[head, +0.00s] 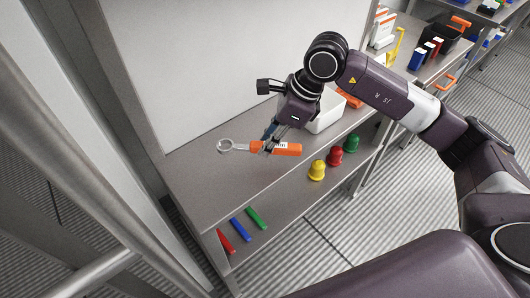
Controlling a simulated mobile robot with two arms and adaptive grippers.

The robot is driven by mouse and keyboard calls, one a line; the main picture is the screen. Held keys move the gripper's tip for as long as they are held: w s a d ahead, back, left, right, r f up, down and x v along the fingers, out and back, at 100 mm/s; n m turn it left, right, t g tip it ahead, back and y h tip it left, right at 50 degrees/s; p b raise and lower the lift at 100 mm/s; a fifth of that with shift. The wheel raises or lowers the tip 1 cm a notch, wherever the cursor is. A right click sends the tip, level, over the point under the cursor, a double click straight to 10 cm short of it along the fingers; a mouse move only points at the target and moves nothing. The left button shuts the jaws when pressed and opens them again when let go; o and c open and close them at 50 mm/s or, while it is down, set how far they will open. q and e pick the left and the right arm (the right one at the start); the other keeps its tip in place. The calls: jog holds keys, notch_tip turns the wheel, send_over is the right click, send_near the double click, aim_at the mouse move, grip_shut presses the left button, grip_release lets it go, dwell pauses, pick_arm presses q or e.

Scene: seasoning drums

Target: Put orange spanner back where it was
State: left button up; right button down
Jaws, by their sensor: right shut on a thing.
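The orange spanner (288,149) has an orange handle and a silver ring end that points left. My right gripper (266,145) is shut on its handle, near the ring end. The spanner lies roughly level over the grey shelf top (205,185); I cannot tell whether it touches the surface. My left gripper is not in view.
A white bin (325,112) with an orange item (350,99) beside it stands behind my right gripper. Red, blue (241,229) and green bars lie on the lower shelf. The top's left part is clear.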

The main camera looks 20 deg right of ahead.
aim_at(267, 164)
jog(key=shift+f, duration=0.7)
notch_tip(267, 164, down, 3)
jog(key=shift+f+p, duration=0.1)
jog(key=shift+p, duration=0.4)
jog(key=shift+f, duration=0.3)
jog(key=c, duration=1.8)
grip_release()
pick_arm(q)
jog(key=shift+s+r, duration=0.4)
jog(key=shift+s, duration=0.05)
pick_arm(e)
jog(key=shift+o, duration=0.2)
